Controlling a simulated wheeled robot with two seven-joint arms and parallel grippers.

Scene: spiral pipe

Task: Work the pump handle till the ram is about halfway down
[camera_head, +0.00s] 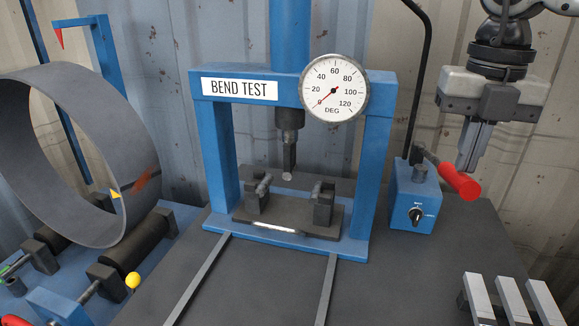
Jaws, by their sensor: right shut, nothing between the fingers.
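The blue bend-test press (291,81) stands at the middle back of the bench. Its dark ram (289,148) hangs from the crossbeam, with its tip above and between two supports (324,203). The round gauge (335,89) has its red needle toward the low end, near 0. The blue pump (412,200) stands right of the press. Its handle slants down to the right and ends in a red grip (460,182). My right gripper (469,163) is shut and empty, pointing down just above the red grip; I cannot tell if they touch. My left gripper is out of view.
A large grey pipe ring (140,120) stands on rollers (135,240) at the left. A rack of pale flat bars (510,299) sits at the front right. Two rails (330,285) run forward from the press. A black hose (420,80) rises behind the pump.

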